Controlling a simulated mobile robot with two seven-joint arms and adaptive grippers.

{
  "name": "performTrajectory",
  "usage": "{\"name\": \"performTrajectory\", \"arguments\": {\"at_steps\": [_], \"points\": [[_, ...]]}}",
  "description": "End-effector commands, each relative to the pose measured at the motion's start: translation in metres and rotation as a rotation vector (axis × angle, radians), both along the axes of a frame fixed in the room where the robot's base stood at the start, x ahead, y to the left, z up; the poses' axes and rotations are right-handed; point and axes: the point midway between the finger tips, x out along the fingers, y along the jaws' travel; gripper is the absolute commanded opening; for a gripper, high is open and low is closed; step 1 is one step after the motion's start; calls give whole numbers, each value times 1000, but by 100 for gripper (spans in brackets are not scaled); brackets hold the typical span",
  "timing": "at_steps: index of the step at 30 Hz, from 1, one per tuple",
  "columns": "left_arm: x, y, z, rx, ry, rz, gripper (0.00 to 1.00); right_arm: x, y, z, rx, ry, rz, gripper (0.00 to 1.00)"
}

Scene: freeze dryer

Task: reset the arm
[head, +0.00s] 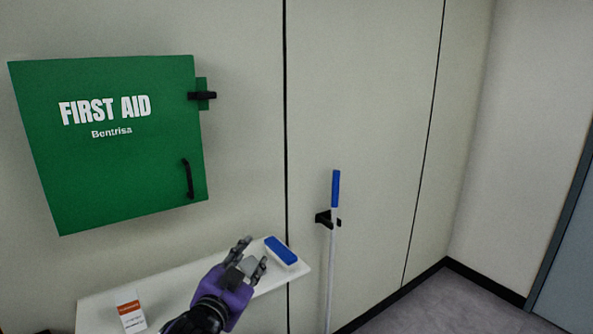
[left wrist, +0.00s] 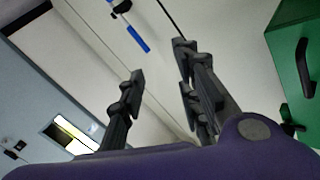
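My left gripper (head: 250,255) is raised in front of a white wall shelf, at the lower middle of the head view. Its purple body and dark fingers show. In the left wrist view its fingers (left wrist: 160,80) stand apart with nothing between them, so it is open and empty. My right gripper is in neither view.
A green first aid cabinet (head: 125,185) hangs on the wall at left. The white shelf (head: 165,282) holds a blue-topped item (head: 281,250) and a small white and orange box (head: 130,314). A blue-handled pole (head: 335,190) hangs in a wall clip. Floor at right is clear.

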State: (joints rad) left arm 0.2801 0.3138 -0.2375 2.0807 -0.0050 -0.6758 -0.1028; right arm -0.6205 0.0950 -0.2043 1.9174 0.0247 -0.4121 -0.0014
Motion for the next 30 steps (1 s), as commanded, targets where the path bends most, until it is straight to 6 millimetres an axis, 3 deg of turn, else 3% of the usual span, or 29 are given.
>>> {"name": "performTrajectory", "arguments": {"at_steps": [1, 6, 11, 15, 18, 22, 25, 30], "points": [[-14, 8, -44, -50, 61, 17, 31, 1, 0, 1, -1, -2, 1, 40], [-70, 32, -159, -188, 221, 85, 31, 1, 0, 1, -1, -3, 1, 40], [-144, 53, -255, -269, 378, 172, 31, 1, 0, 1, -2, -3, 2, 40], [-221, 67, -325, -301, 526, 254, 31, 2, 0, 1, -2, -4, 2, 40], [-274, 75, -361, -313, 622, 310, 31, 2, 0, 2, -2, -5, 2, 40], [-327, 80, -387, -322, 704, 359, 31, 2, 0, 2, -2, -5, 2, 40], [-349, 83, -396, -323, 739, 379, 31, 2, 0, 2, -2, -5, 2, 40], [-358, 84, -400, -321, 752, 385, 31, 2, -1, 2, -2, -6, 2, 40]]}}
